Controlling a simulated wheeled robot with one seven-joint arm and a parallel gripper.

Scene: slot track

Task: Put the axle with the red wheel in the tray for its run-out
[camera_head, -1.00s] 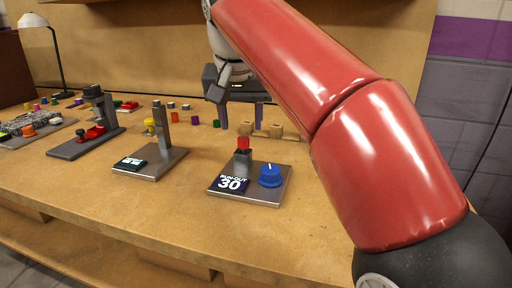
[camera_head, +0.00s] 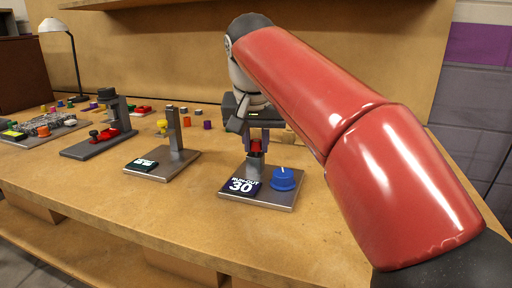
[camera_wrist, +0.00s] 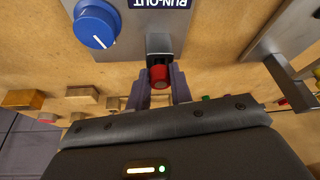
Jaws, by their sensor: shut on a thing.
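The red wheel (camera_head: 256,146) sits at the top of a short grey post (camera_head: 255,167) on the run-out stand (camera_head: 228,192), which has a dark label reading "RUN-OUT 30" and a blue knob (camera_head: 285,179). My gripper (camera_head: 262,142) is at the post top, its purple-grey fingers on either side of the red wheel and shut on it. In the wrist view the red wheel (camera_wrist: 160,77) lies between the fingertips (camera_wrist: 160,88), against the post's end. The axle is hidden. I cannot make out a tray for certain.
Left of the stand is another metal stand with a tall post (camera_head: 174,130) and a yellow piece (camera_head: 163,125). A dark fixture (camera_head: 112,120) with red parts stands further left. Small coloured pieces lie behind. Wooden blocks (camera_wrist: 80,92) lie near my gripper. The front table is clear.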

